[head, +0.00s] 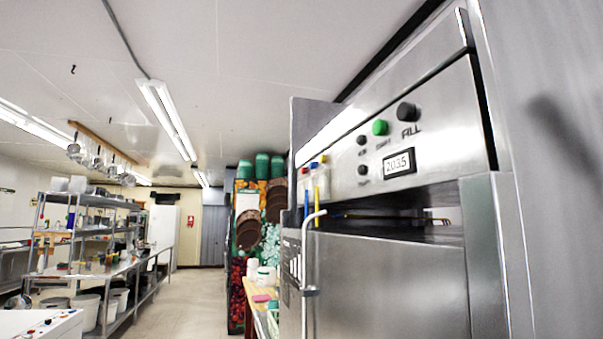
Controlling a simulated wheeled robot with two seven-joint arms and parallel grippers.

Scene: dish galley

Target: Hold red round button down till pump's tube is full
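A steel machine (390,270) fills the right side, with a control panel of several round black knobs or buttons, one green round button (380,128) and a display reading 2035 (399,164). No red button shows on this panel. Upright clear tubes with blue, red and yellow caps (319,180) stand at the panel's left end; their fill level is too small to tell. A white box (30,323) at the bottom left has small red, blue and dark round controls on top, such as a red one (47,322). Neither of my grippers is in view.
Steel shelving and a bench (95,245) with pots and bins run along the left. A wooden table (262,290) with small items stands beyond the machine. The tiled floor (195,290) between them is clear.

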